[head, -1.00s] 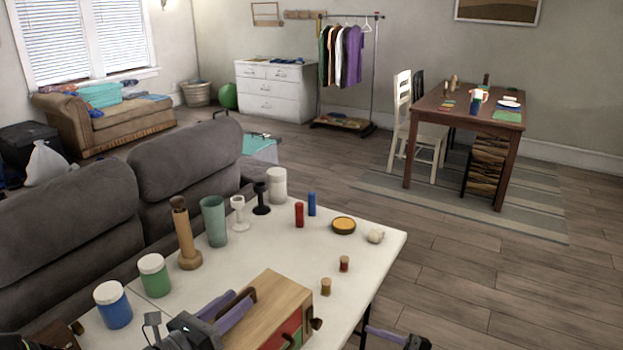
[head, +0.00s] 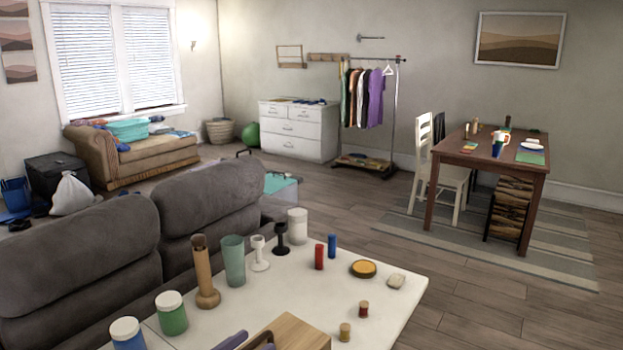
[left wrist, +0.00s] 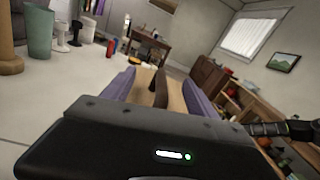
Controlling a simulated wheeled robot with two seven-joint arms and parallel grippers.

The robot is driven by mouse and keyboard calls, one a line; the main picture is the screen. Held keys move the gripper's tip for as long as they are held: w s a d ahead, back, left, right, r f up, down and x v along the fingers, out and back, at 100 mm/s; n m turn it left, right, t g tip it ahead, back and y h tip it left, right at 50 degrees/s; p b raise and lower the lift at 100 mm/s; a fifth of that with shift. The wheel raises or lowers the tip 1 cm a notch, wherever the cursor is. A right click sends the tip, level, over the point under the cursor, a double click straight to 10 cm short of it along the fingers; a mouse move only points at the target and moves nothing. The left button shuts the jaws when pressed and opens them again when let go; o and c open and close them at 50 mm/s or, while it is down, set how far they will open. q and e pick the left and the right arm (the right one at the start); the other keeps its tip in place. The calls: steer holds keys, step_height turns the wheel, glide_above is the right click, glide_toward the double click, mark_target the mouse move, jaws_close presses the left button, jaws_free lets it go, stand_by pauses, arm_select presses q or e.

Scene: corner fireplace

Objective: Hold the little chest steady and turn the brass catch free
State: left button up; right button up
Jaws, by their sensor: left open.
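The little chest shows in the head view as a light wooden top (head: 292,332) at the bottom edge; its front is cut off. In the left wrist view its wooden top (left wrist: 176,98) lies ahead, with a dark bar handle (left wrist: 160,90) on it. My left gripper (head: 248,342) has purple fingers. In the left wrist view the open fingers (left wrist: 158,78) stand on either side of the handle; I cannot tell whether they touch it. The brass catch is not visible. A black part of my right arm (left wrist: 285,129) shows at the right there; its jaws are unclear.
The table's right part has bare patches.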

arm_select(q)
steer(key=v, duration=1.2)
